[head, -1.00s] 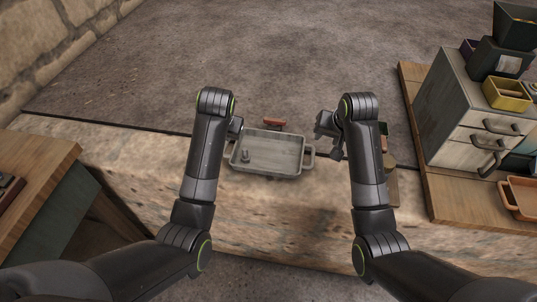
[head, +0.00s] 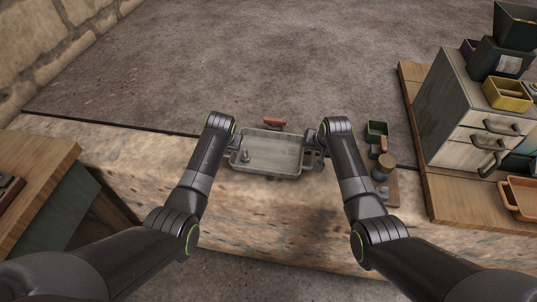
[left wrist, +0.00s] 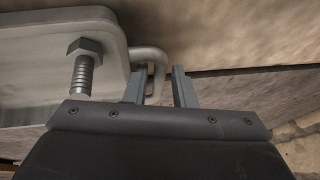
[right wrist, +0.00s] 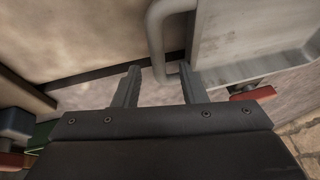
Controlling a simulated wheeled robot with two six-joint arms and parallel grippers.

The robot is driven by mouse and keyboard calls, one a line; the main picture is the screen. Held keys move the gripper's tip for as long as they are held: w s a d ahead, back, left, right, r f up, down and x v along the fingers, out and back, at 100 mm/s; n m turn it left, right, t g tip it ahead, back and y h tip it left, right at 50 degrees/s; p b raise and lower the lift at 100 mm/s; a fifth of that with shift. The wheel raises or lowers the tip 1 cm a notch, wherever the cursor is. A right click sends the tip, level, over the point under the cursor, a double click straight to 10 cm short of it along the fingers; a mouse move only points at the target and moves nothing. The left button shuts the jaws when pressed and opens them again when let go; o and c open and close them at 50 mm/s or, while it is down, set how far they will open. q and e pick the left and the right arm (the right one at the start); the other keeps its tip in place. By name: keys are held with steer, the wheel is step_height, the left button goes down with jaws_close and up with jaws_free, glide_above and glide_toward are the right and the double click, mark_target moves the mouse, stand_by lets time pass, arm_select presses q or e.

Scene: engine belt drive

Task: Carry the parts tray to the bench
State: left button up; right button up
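The grey metal parts tray (head: 281,150) sits on the stone ledge between my two arms, with a bolt (head: 246,156) standing in its left part. My left gripper (left wrist: 158,88) is open, with the tray's left handle (left wrist: 150,58) between or just at its fingertips; it does not look clamped. My right gripper (right wrist: 159,82) is open, with its fingertips on either side of the tray's right handle (right wrist: 158,42). In the head view both grippers are largely hidden by my own wrists. The bench is not clearly identifiable; a wooden surface (head: 43,160) stands at the left.
A red-handled item (head: 274,122) lies behind the tray. A drawer cabinet (head: 451,105) and orange tray (head: 522,195) stand farther right. The ledge left of the tray is clear.

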arm_select(q)
steer(key=shift+w+f, duration=0.15)
steer(key=shift+f, duration=0.1)
arm_select(e)
steer(key=shift+w+f, duration=0.15)
steer(key=shift+f, duration=0.1)
arm_select(q)
jaws_close()
arm_select(e)
steer(key=c, duration=0.6)
jaws_close()
